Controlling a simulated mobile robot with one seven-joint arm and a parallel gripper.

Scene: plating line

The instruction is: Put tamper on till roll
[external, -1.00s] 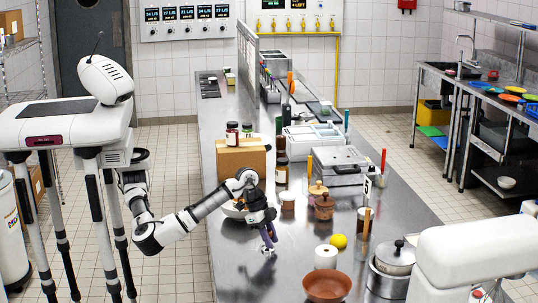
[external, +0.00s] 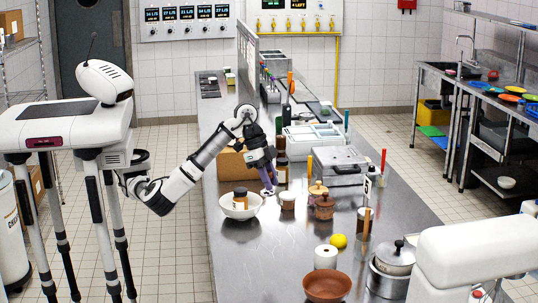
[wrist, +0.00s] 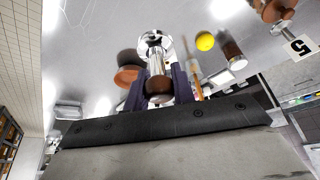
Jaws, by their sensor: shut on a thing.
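My gripper (external: 268,188) is above the near-left part of the steel counter, behind the white bowl's right side. In the wrist view, my gripper (wrist: 160,88) is shut on a shiny metal tamper (wrist: 156,64), which points away between the dark purple fingers. In the external view the tamper is mostly hidden by the fingers. The till roll (external: 326,257), a white upright cylinder, stands on the counter nearer the camera and to the right of my gripper, apart from it. In the wrist view a white patch behind the tamper may be the roll.
A brown bowl (external: 327,287) stands just in front of the till roll, and a lemon (external: 338,241) just behind it. A white bowl (external: 232,208) with a jar is left of my gripper. Counter left of the roll is bare.

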